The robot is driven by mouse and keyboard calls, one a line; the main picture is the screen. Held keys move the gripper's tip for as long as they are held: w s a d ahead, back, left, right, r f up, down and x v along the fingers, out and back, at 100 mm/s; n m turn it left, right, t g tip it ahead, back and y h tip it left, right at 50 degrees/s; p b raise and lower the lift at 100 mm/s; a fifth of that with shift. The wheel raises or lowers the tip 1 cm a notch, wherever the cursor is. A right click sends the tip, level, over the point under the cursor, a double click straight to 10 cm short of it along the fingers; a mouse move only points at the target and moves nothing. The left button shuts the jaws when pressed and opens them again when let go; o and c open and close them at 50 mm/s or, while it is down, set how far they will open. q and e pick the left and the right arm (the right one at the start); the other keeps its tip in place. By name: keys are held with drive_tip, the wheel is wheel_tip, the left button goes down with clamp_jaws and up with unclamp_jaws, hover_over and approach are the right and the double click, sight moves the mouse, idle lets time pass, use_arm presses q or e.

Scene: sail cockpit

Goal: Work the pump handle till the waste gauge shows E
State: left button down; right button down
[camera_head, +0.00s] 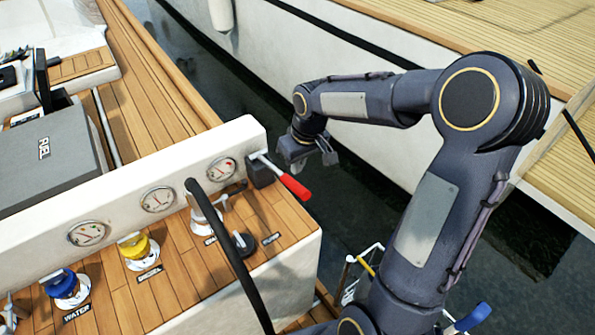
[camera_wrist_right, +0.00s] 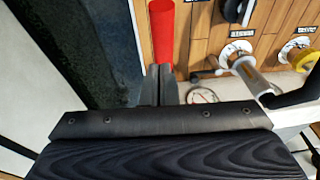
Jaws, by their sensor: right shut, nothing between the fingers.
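The pump handle (camera_head: 293,186) is a lever with a red grip. It sticks out to the right and slightly down from a dark box at the right end of the white gauge panel (camera_head: 252,133). My right gripper (camera_head: 316,158) is shut and empty, just behind the handle over the water gap. In the right wrist view the red grip (camera_wrist_right: 162,35) lies just beyond the closed fingertips (camera_wrist_right: 159,72); I cannot tell whether they touch. The rightmost gauge (camera_head: 222,168) has a white face; its needle and letters are too small to read. My left gripper is out of view.
Two more gauges (camera_head: 158,199) (camera_head: 88,233) sit to the left on the panel. Deck fillers with yellow (camera_head: 134,246) and blue (camera_head: 58,282) caps stand in front. A black hose (camera_head: 233,250) arches over the deck. Another hull (camera_head: 300,60) lies across the water.

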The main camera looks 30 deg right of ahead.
drive_tip(key=shift+s+a+f, duration=0.1)
drive_tip(key=shift+s+f, duration=0.1)
drive_tip(key=shift+f, duration=0.4)
drive_tip(key=shift+s+a+f, duration=0.1)
drive_tip(key=shift+s+f, duration=0.05)
drive_tip(key=shift+f, duration=0.4)
